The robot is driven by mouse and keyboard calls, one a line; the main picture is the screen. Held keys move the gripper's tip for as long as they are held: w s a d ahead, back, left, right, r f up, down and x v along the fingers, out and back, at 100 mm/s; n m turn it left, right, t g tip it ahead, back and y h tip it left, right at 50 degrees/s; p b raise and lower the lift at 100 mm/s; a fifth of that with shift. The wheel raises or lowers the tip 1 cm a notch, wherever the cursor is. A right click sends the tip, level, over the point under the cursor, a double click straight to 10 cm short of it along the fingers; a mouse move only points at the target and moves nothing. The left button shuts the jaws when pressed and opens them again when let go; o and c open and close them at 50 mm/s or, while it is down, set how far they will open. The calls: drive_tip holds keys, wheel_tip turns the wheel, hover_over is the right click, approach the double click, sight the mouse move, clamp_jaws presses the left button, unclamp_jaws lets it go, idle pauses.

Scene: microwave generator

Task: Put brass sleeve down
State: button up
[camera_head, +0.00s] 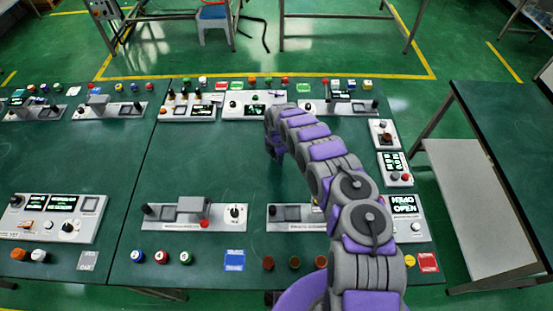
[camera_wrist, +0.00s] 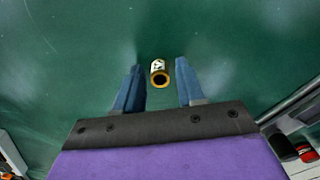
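The brass sleeve (camera_wrist: 159,74) shows in the wrist view as a small brass ring with a dark hole and a pale label with dark marks on its side. It lies between the two blue fingers of my gripper (camera_wrist: 160,67), with a gap of green on each side, so the fingers are apart and do not appear to touch it. I cannot tell whether it rests on the green tabletop or how far it is above it. In the head view my gripper (camera_head: 277,153) is over the middle of the green table (camera_head: 185,135); the sleeve cannot be made out there.
Control panels (camera_head: 253,104) line the far edge, and more panels (camera_head: 195,213) stand along the near side. Small panels (camera_head: 394,168) stand at the right. A blue square (camera_head: 234,260) and coloured knobs lie at the near edge. The table's middle is clear around my gripper.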

drive_tip(key=shift+a, duration=0.15)
clamp_jaws()
drive_tip(key=shift+r, duration=0.15)
